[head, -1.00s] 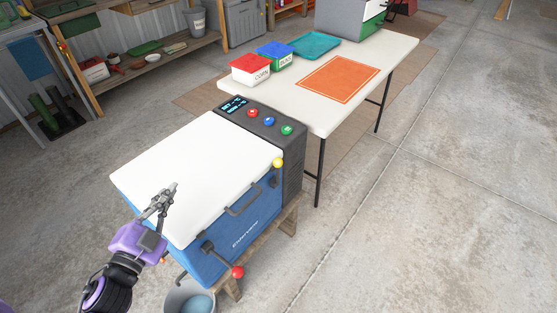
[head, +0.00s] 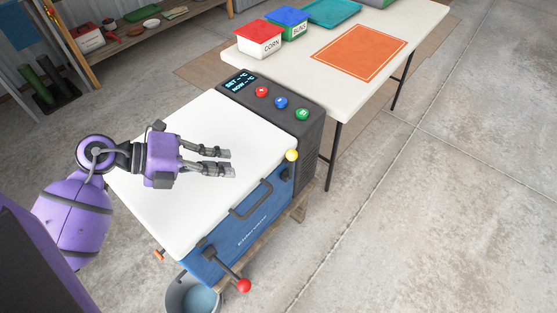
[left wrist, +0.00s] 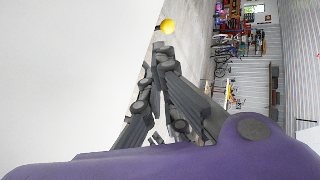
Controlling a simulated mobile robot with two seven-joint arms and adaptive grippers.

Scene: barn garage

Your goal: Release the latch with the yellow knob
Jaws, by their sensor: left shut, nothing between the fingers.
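The yellow knob (head: 291,155) is a small ball at the upper front edge of a blue chest cooler (head: 208,268) with a white lid (head: 200,215). Most of the latch below the knob is dark and hard to make out. My left gripper (head: 230,162) is shut and empty, above the lid, left of the knob and apart from it, with its fingers pointing toward the knob's side. In the left wrist view the yellow knob (left wrist: 168,27) shows just beyond my fingertips (left wrist: 160,50). My right gripper is not in view.
A second latch with a red knob (head: 243,286) sticks out at the cooler's near front corner. A dark handle (head: 251,199) lies between the latches. A control panel (head: 265,100) has red, blue and green buttons. A white table (head: 430,25) stands behind. Floor to the right is clear.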

